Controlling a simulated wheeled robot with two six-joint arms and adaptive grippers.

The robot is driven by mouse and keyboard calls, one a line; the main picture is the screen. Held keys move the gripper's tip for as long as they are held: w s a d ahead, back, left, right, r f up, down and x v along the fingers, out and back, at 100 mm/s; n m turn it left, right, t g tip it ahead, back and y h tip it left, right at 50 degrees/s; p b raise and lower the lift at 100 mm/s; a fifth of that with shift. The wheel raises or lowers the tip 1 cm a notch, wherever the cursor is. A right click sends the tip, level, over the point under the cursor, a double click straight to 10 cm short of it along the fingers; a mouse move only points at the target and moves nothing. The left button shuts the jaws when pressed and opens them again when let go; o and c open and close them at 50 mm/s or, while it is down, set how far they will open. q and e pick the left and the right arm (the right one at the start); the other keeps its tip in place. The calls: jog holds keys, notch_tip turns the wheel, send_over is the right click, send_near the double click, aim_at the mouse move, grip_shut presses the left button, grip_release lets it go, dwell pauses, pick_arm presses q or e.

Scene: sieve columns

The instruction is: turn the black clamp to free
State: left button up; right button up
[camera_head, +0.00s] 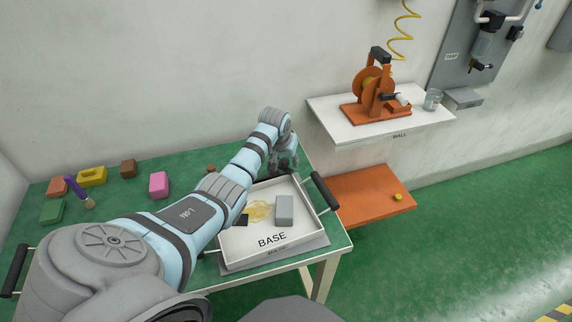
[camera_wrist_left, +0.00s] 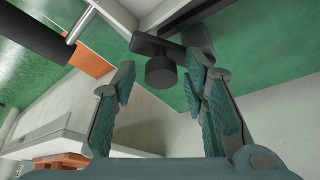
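The black clamp (camera_wrist_left: 160,68) shows in the left wrist view as a dark arm with a round knob, beside the light edge of a tray or table. I cannot make it out in the head view, where my left gripper covers that spot. My left gripper (camera_head: 285,162) is at the far edge of the white tray marked BASE (camera_head: 228,247). In the wrist view its fingers (camera_wrist_left: 162,80) are spread, with the clamp's knob between and beyond their tips. I cannot tell whether they touch it. My right gripper is not in view.
The tray has black handles (camera_head: 325,191) and holds a grey block (camera_head: 284,210) and a yellowish patch. Several coloured blocks lie on the green table (camera_head: 120,205). A white wall shelf (camera_head: 350,130) with an orange device (camera_head: 375,92) is at right, above an orange board (camera_head: 362,205).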

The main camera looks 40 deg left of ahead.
pick_arm(q)
jog(key=shift+f, duration=0.2)
jog(key=shift+s+r, duration=0.15)
jog(key=shift+r, duration=0.05)
jog(key=shift+c, duration=0.6)
grip_shut()
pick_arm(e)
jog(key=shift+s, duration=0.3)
pick_arm(q)
jog(key=shift+a, duration=0.1)
